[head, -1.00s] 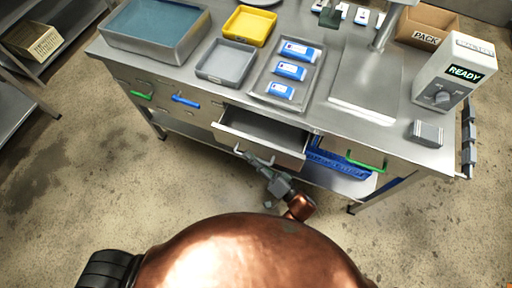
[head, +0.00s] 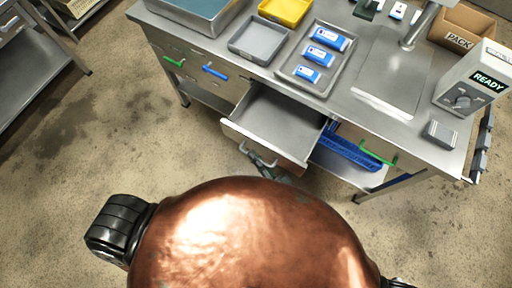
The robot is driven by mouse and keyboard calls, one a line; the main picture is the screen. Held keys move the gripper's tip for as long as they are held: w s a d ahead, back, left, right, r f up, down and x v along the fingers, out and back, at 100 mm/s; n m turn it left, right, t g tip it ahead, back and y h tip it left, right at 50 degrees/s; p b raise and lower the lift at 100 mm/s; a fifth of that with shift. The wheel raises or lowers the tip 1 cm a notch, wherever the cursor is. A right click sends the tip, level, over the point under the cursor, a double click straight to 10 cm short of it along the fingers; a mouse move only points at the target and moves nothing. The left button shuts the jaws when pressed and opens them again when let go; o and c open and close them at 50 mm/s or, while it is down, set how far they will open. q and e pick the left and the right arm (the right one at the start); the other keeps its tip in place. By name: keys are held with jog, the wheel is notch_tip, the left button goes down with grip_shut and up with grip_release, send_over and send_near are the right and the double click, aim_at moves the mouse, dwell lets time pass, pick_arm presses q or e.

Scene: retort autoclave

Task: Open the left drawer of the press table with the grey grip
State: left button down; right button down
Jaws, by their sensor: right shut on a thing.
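The press table (head: 352,108) stands across the top of the head view. Its drawer (head: 283,117) with the grey grip is pulled well out toward me, and its inside looks empty. The grey grip (head: 243,148) is on the drawer's front. My right gripper (head: 262,161) is shut on this grip, near its right part. Most of that gripper and its arm are hidden behind my copper-coloured body. My left gripper is not in view.
Left of the open drawer are closed fronts with a green grip (head: 174,62) and a blue grip (head: 214,71). To its right is another green grip (head: 377,154), with a blue basket (head: 347,152) below. A grey tray (head: 258,40) and a tray of blue-white packs (head: 303,76) stand on top.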

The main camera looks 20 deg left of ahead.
jog(key=c, duration=2.3)
grip_release()
jog(key=v, duration=1.2)
